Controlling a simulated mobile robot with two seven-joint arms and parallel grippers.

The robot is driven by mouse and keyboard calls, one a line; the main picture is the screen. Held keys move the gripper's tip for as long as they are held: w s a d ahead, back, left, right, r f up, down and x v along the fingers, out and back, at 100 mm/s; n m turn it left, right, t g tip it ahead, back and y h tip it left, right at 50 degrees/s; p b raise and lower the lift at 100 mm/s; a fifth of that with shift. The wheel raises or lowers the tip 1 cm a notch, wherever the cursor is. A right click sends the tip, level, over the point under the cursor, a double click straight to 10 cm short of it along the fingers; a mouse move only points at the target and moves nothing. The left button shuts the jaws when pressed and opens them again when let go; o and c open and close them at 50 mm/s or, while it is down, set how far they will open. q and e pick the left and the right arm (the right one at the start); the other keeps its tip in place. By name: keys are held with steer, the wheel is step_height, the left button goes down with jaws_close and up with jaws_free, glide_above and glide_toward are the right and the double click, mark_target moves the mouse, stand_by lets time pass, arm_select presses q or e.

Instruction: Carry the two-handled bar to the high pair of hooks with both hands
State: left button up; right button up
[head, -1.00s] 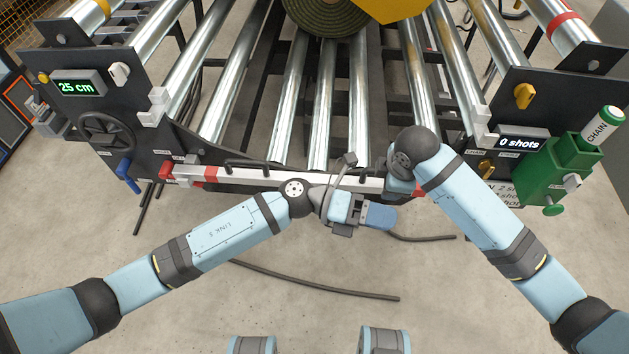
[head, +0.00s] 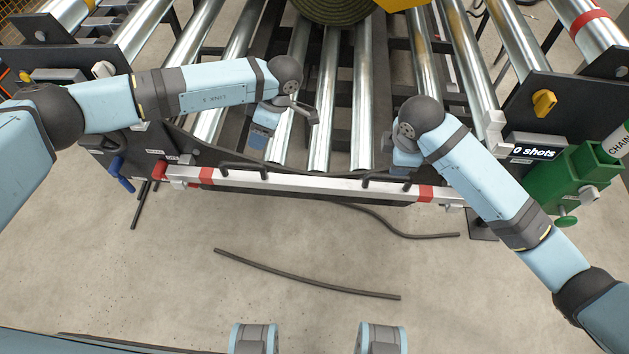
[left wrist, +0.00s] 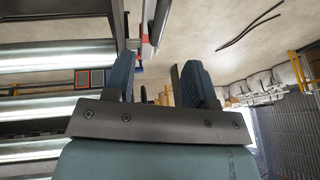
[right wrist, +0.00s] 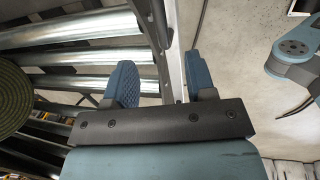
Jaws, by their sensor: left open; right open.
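The two-handled bar (head: 310,182) is pale with red bands and lies level across the front of the roller machine. Its left dark handle (head: 243,167) and right dark handle (head: 386,180) stand up from it. My left gripper (head: 259,138) is open, above and behind the left handle, apart from it. My right gripper (head: 404,162) is open close to the right handle; the head view does not show whether they touch. Both jaws look open in the left wrist view (left wrist: 160,80) and the right wrist view (right wrist: 162,80).
Steel rollers (head: 321,100) lie behind the bar, with a green turf roll (head: 332,10) at the back. A green box (head: 575,175) is at the right. Dark strips (head: 305,280) lie on the otherwise clear floor in front.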

mark_target(248, 163)
steer(key=shift+f, duration=0.1)
arm_select(q)
steer(key=x, duration=1.3)
steer(key=shift+s+a+f, duration=0.1)
steer(key=shift+f, duration=0.25)
arm_select(e)
steer(key=w+f, duration=0.1)
steer(key=f, duration=0.8)
steer(key=w+f, duration=0.1)
steer(key=f, duration=0.3)
steer(key=shift+w+f, duration=0.2)
steer(key=shift+w, duration=0.15)
arm_select(q)
jaws_close()
arm_select(e)
jaws_close()
arm_select(q)
steer(key=shift+r, duration=0.1)
arm_select(e)
steer(key=shift+r, duration=0.15)
